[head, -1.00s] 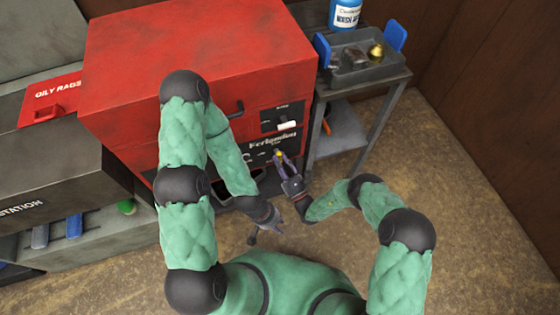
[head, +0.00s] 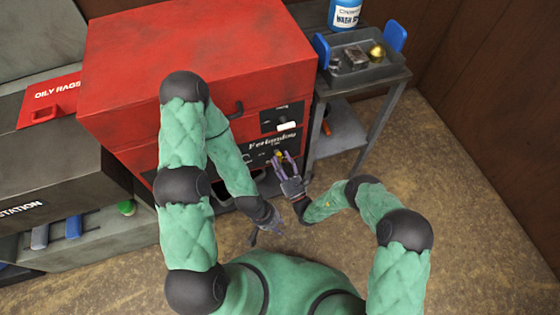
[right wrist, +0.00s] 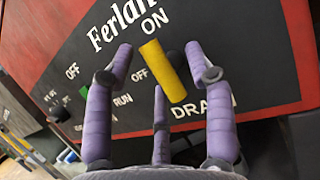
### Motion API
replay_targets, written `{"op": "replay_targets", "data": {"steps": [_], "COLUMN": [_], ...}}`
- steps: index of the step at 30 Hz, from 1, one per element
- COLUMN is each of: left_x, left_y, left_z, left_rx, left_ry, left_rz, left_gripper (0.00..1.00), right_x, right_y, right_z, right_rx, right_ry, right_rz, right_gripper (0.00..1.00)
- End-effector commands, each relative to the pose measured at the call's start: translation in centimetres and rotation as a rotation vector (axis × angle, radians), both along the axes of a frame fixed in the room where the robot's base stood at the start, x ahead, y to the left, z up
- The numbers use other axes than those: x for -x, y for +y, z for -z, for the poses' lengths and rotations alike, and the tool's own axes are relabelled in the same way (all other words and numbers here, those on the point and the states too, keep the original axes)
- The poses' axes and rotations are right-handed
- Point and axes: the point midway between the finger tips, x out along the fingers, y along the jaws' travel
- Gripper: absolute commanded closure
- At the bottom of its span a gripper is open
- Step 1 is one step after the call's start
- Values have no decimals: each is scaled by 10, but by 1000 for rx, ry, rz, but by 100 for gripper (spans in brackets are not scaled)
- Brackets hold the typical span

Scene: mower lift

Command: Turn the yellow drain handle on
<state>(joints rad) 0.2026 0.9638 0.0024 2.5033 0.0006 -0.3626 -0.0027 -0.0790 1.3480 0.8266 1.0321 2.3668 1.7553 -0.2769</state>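The yellow drain handle (right wrist: 165,72) is a short bar on the dark panel (right wrist: 60,65) of the red machine (head: 200,45). In the right wrist view it leans, its upper end just below "ON" and its lower end above "DRAIN", with "OFF" to its left. My right gripper (right wrist: 160,70) is open, its purple fingers spread on both sides of the handle and apart from it. In the head view the right gripper (head: 284,158) is at the panel's lower part. My left gripper (head: 270,232) hangs low before the machine, away from the handle; its finger state is unclear.
A grey cart (head: 400,76) with a tray of small parts and a blue-labelled bottle (head: 346,12) stands right of the machine. A workbench with a red oily-rags box (head: 50,100) is at left. A green control (right wrist: 86,92) sits left on the panel. Floor at right is clear.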

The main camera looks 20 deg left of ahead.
Motion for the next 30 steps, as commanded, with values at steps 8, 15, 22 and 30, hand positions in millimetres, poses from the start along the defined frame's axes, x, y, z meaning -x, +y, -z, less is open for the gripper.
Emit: {"op": "replay_targets", "data": {"steps": [8,15,22,30], "left_x": [0,0,0,0], "left_y": [0,0,0,0], "left_z": [0,0,0,0], "left_rx": [0,0,0,0], "left_ry": [0,0,0,0], "left_rz": [0,0,0,0], "left_gripper": [68,68,68,68], "right_x": [4,27,56,75], "right_y": [-3,-28,-57,-75], "right_z": [2,17,34,44], "right_rx": [1,1,0,0], "right_ry": [-1,4,3,0], "right_rz": [-2,2,3,1], "right_gripper": [46,46,46,46]}}
